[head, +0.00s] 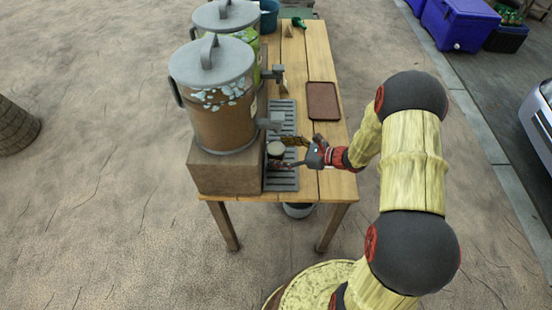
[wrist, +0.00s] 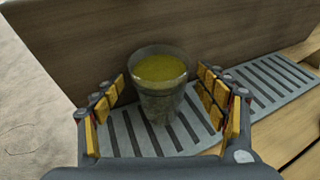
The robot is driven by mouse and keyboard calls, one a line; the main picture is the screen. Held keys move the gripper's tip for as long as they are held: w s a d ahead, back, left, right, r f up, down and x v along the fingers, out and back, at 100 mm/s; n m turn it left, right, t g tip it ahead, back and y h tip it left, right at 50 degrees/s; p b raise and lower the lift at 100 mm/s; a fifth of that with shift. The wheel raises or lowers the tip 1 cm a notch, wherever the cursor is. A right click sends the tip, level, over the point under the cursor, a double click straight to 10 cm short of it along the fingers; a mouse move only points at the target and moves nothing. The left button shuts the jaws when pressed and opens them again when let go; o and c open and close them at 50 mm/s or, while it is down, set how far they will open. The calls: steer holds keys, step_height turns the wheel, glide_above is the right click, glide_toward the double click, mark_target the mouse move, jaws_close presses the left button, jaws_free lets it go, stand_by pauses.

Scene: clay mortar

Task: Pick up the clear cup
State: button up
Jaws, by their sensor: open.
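The clear cup (wrist: 160,101) stands upright on the grey slatted drip tray (wrist: 265,98) and holds a yellowish-green liquid. In the head view the cup (head: 275,149) is small, below the front dispenser's tap. My gripper (wrist: 162,105) is open, with one yellow-padded finger on each side of the cup in the wrist view. I cannot tell whether either finger touches it. In the head view my gripper (head: 285,154) reaches in from the right at the cup. The lower part of the cup is partly hidden in the head view.
A second dispenser (head: 225,14) is behind. A brown tray (head: 322,101) lies at the right of the wooden table (head: 319,64).

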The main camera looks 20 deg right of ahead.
steer(key=shift+x, duration=1.15)
steer(key=c, duration=0.3)
steer(key=c, duration=1.3)
steer(key=shift+c, duration=0.7)
steer(key=shift+r, duration=0.1)
